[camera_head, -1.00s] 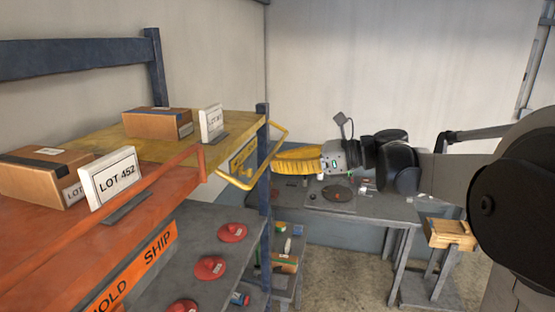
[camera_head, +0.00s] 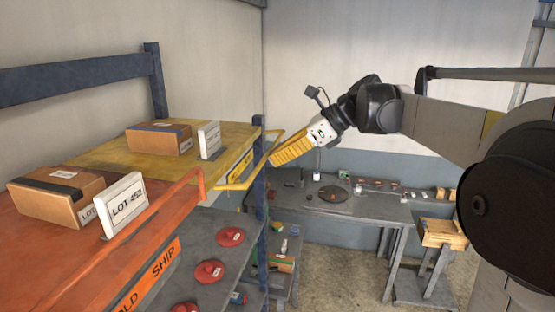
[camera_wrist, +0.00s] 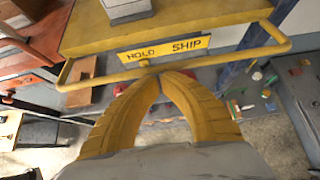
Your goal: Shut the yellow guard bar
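The yellow guard bar (camera_head: 230,187) is a thin U-shaped rod at the front of the yellow shelf (camera_head: 108,152). It stands out from the shelf edge, with a gap between rod and HOLD SHIP label. In the wrist view the bar (camera_wrist: 225,60) crosses the picture in front of that label. My gripper (camera_head: 273,160) has ribbed yellow fingers and is at the bar's outer rod. In the wrist view its fingertips (camera_wrist: 160,73) meet, right at the rod's middle. They look shut and touching it; I see no grip around it.
A cardboard box (camera_head: 158,139) and a white lot card (camera_head: 209,139) stand on the yellow shelf. The orange shelf (camera_head: 30,235) has its own orange bar (camera_head: 160,193), a box and a LOT 452 card. A blue post (camera_head: 260,200) is close by. A grey workbench (camera_head: 370,208) stands behind.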

